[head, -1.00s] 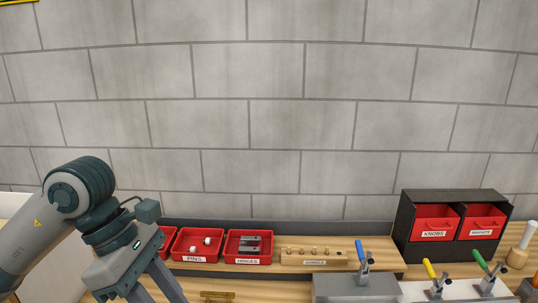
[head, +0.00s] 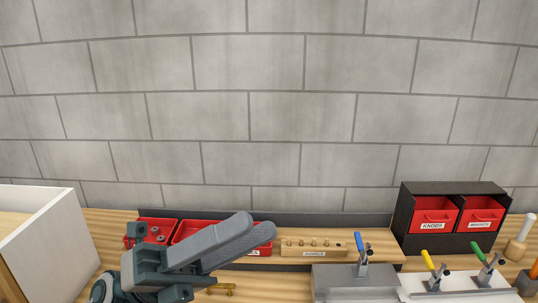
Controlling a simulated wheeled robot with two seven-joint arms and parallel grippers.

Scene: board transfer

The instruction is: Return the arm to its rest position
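My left gripper (head: 252,227) is low in the left half of the head view, its two grey fingers pointing right and slightly up. The fingers overlap in this view, so I cannot tell whether they are open or shut. No object shows held in them. They pass in front of the red parts bins (head: 157,228) and hide much of them. My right gripper is not in view.
A white-walled box (head: 45,235) stands at the left. A wooden peg block (head: 313,246) is right of the fingers. Toggle clamps (head: 362,262) stand on fixtures at the front right, before a black cabinet (head: 408,220) with red drawers (head: 434,216).

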